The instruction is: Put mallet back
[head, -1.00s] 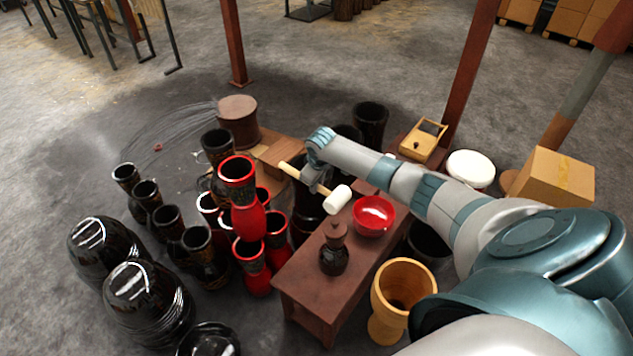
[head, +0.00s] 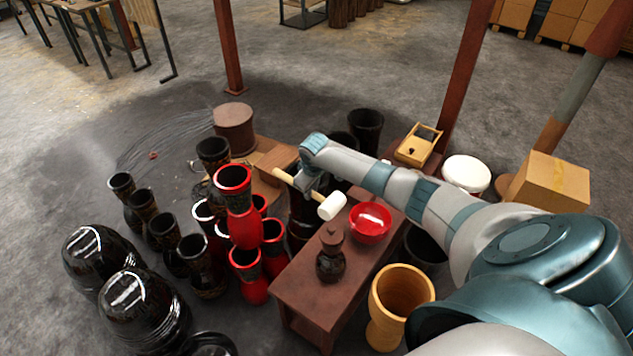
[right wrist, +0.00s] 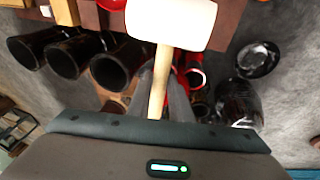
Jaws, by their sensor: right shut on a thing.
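The mallet (head: 331,206) has a white cylindrical head and a pale wooden handle. My right gripper (head: 305,187) is shut on its handle and holds it in the air beside the brown bench (head: 308,284), near the red bowl. In the right wrist view the mallet head (right wrist: 171,22) is at the top, with the handle running down between the fingers of the gripper (right wrist: 165,90). My left gripper is not in view.
A red bowl (head: 370,222) and a dark lidded jar (head: 331,258) stand on the bench. A wooden box (head: 418,147) sits at its far end. Red goblet drums (head: 243,222) and black drums (head: 142,306) crowd the left. A pale wooden drum (head: 400,300) stands at the front right.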

